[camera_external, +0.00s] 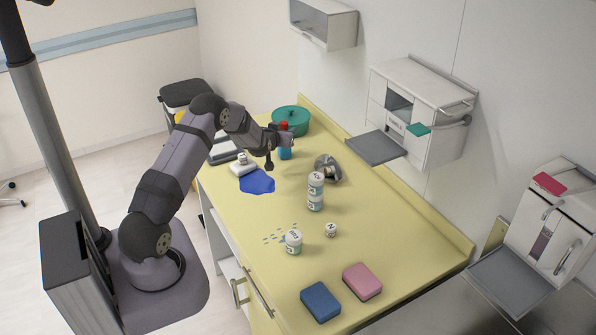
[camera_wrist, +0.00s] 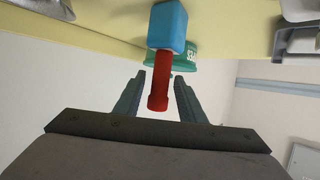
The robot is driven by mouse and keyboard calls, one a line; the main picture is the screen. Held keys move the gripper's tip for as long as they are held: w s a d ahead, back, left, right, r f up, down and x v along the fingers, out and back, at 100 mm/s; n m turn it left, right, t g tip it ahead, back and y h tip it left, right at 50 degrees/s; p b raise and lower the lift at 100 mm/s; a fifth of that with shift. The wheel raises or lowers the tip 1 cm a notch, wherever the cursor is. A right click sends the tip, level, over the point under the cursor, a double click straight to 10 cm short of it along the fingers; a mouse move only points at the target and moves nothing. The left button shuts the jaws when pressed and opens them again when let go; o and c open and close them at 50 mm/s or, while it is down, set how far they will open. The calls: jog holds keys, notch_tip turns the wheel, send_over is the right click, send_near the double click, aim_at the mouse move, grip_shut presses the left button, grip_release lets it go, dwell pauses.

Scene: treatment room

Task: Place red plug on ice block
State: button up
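The red plug (camera_wrist: 158,85) is between my gripper's two fingers in the wrist view, with a gap on each side. One end meets a light blue block (camera_wrist: 167,24), which looks like the ice block. In the external view the red plug (camera_external: 284,126) appears upright on top of the blue block (camera_external: 286,154), which stands on the yellow counter. My gripper (camera_external: 289,138) is beside the plug there, partly overlapping it. My gripper (camera_wrist: 160,88) is open in the wrist view. The exact contact between plug and block is hard to see.
A green pot (camera_external: 291,119) stands just behind. A grey metal object (camera_external: 328,168), stacked white jars (camera_external: 315,192), a white device (camera_external: 242,166) and a blue patch (camera_external: 257,182) are nearby. An open drawer flap (camera_external: 376,148) juts from the wall cabinet.

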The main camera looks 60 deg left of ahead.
jog(key=b+v, duration=0.3)
jog(key=v, duration=0.9)
jog(key=shift+b, duration=0.3)
jog(key=shift+r, duration=0.15)
jog(key=w+d+m+h+b, duration=0.2)
jog(key=d+h, duration=0.1)
jog(key=d, duration=0.8)
jog(key=w+d+f+m+t+h+b, duration=0.1)
jog(key=w+d+m+h+b, duration=0.15)
jog(key=d, duration=0.95)
jog(key=w+d+m+h+b, duration=0.15)
jog(key=d+h, duration=0.25)
jog(key=d, duration=0.7)
jog(key=s+d+f+m+g, duration=0.1)
jog(key=s+d+f+g, duration=0.15)
jog(key=s, duration=0.45)
jog(key=s+d+f+m+g, duration=0.1)
jog(key=s+d+f+g, duration=0.15)
jog(key=s, duration=0.45)
jog(key=s+a+m+g+p, duration=0.1)
jog(key=s+g+p, duration=0.4)
jog(key=s, duration=1.1)
jog(key=shift+s+a+g+p, duration=0.3)
jog(key=shift+s+a+p, duration=0.15)
jog(key=shift+p, duration=0.1)
